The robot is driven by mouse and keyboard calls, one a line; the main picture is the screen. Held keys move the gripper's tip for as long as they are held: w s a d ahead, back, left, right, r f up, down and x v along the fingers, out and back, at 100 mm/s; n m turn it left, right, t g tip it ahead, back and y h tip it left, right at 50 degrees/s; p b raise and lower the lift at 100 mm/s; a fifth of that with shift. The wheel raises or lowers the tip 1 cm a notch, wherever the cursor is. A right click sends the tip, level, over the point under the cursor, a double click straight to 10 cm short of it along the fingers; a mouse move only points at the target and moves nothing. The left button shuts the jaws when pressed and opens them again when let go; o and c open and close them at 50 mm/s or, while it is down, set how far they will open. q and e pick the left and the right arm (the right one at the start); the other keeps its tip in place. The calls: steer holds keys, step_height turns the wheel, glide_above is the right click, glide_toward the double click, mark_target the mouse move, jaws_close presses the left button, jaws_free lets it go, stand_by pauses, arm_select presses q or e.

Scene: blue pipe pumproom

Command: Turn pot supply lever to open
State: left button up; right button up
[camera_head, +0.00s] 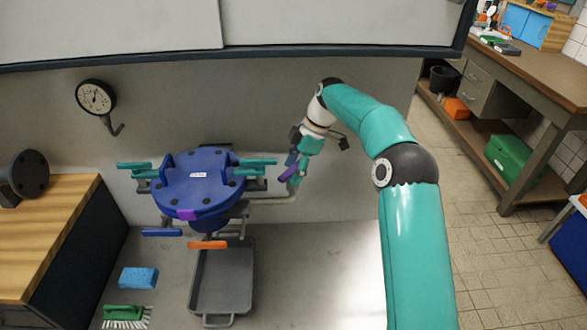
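A round blue pot (200,185) with a white label stands on the grey bench, with teal handle-like parts at its sides. A pipe (268,199) runs from the pot to the right and bends up. A purple lever (288,173) sits tilted at that pipe's right end; no label tells whether it is the supply lever. My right gripper (294,163) reaches down from the upper right to just above the purple lever. It is small and partly hidden, so I cannot tell whether its fingers touch the lever or are open. My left gripper is not in view.
A blue lever (162,232) and an orange lever (207,245) sit below the pot. A grey tray (247,270), a blue sponge (138,278) and a green brush (123,312) lie in front. A gauge (96,97) is on the back wall. The bench right of the tray is clear.

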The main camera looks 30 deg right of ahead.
steer(key=shift+r, duration=0.1)
jaws_close()
steer(key=shift+d+r, duration=0.15)
steer(key=shift+d, duration=0.05)
stand_by(1.1)
steer(key=shift+o, duration=0.5)
jaws_free()
steer(key=shift+f, duration=0.2)
steer(key=o, duration=0.4)
steer(key=shift+a, duration=0.1)
steer(key=shift+o, duration=0.2)
